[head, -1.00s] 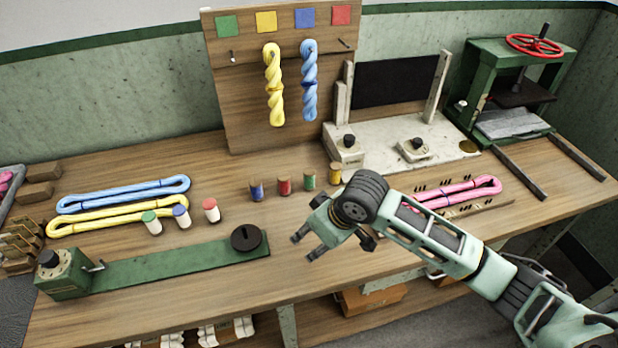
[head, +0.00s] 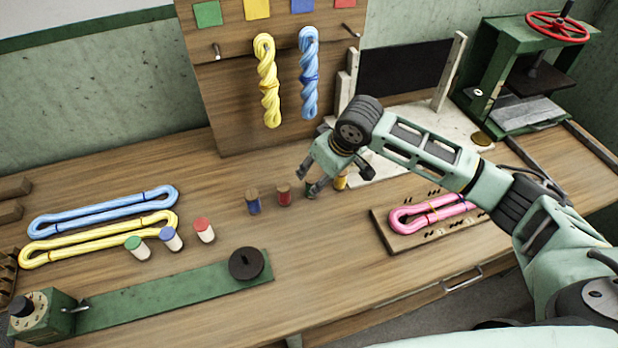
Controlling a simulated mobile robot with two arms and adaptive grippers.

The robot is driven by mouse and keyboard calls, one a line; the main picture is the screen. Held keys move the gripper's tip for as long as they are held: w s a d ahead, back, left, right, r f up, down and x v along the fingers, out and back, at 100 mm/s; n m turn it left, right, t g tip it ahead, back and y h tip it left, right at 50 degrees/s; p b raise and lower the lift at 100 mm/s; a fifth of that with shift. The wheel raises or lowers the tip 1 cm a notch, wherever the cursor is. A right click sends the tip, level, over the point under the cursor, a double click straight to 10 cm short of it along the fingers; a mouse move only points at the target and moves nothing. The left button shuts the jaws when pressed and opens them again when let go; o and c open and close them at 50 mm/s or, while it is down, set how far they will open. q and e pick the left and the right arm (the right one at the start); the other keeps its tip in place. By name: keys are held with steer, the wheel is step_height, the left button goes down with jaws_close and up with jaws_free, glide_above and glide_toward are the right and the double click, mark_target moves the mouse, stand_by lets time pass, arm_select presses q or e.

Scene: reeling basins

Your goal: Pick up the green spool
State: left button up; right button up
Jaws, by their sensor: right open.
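The green spool (head: 310,192) stands upright on the bench in a short row of wood-topped spools, between the red spool (head: 284,195) and the yellow spool (head: 341,181). The blue spool (head: 253,202) stands at the row's left end. My left gripper is not in view.
Several white bobbins with coloured tops, one of them green (head: 137,248), stand at left near blue (head: 105,208) and yellow skeins. A pink skein (head: 425,212) lies on a board at right. A pegboard (head: 225,110) rises behind. The bench's front middle is clear.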

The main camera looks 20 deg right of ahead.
mark_target(315, 180)
steer(key=x, duration=0.1)
steer(key=p+x, duration=0.1)
steer(key=x, duration=0.1)
steer(key=shift+s+a+f, duration=0.15)
steer(key=shift+a+f, duration=0.1)
steer(key=shift+p+x, duration=0.35)
steer(key=shift+x, duration=0.85)
steer(key=shift+f, duration=0.15)
steer(key=c, duration=0.8)
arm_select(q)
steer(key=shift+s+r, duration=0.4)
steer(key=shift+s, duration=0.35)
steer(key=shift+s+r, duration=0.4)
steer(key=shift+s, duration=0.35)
arm_select(e)
jaws_close()
